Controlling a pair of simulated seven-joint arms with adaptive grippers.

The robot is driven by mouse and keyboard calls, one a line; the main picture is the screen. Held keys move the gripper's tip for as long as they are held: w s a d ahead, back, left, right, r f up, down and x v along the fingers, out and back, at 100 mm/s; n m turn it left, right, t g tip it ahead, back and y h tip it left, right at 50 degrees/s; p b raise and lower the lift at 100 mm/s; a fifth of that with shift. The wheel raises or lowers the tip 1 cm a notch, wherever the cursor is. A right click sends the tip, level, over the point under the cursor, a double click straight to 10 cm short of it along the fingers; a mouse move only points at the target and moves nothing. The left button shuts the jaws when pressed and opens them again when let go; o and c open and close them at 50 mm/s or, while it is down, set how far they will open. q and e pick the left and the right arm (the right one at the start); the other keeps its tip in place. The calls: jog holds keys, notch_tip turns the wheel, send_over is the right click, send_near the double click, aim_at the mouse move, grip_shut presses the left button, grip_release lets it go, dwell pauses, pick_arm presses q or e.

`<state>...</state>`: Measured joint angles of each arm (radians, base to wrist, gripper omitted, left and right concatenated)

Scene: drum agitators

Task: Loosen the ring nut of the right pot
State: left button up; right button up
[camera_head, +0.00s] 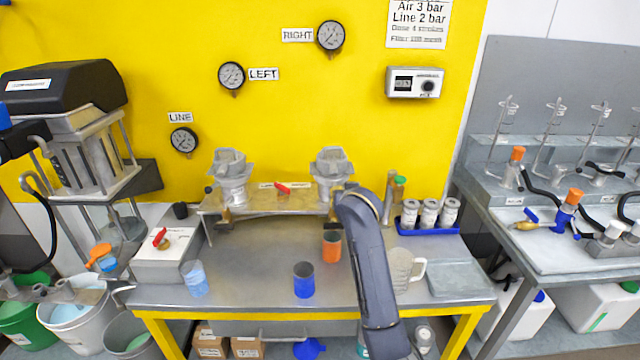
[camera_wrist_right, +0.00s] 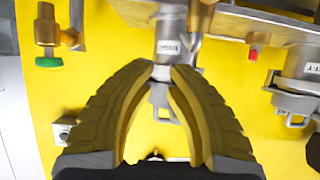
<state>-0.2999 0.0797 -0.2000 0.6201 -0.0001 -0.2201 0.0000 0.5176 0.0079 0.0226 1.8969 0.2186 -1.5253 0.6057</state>
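The right pot (camera_head: 331,185) is a grey metal cup with a grey top, standing at the right end of a raised metal shelf. In the right wrist view, which looks upside down, the right pot (camera_wrist_right: 168,45) rises between my fingertips. My right gripper (camera_wrist_right: 162,72) has two ribbed yellow fingers, one on each side of a grey part of the pot, which I take for its ring nut. Whether they press on it cannot be told. In the head view my right arm hides this gripper.
The left pot (camera_head: 231,190) stands at the shelf's other end, with a red valve handle (camera_head: 282,188) between. A green-topped tap (camera_head: 400,181) is close right. An orange cup (camera_head: 331,246), a blue cup (camera_head: 304,280) and a clear jug (camera_head: 403,270) stand on the bench.

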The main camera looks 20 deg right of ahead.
jog(key=shift+s+d, duration=0.1)
jog(key=shift+d, duration=0.5)
jog(key=shift+d, duration=0.9)
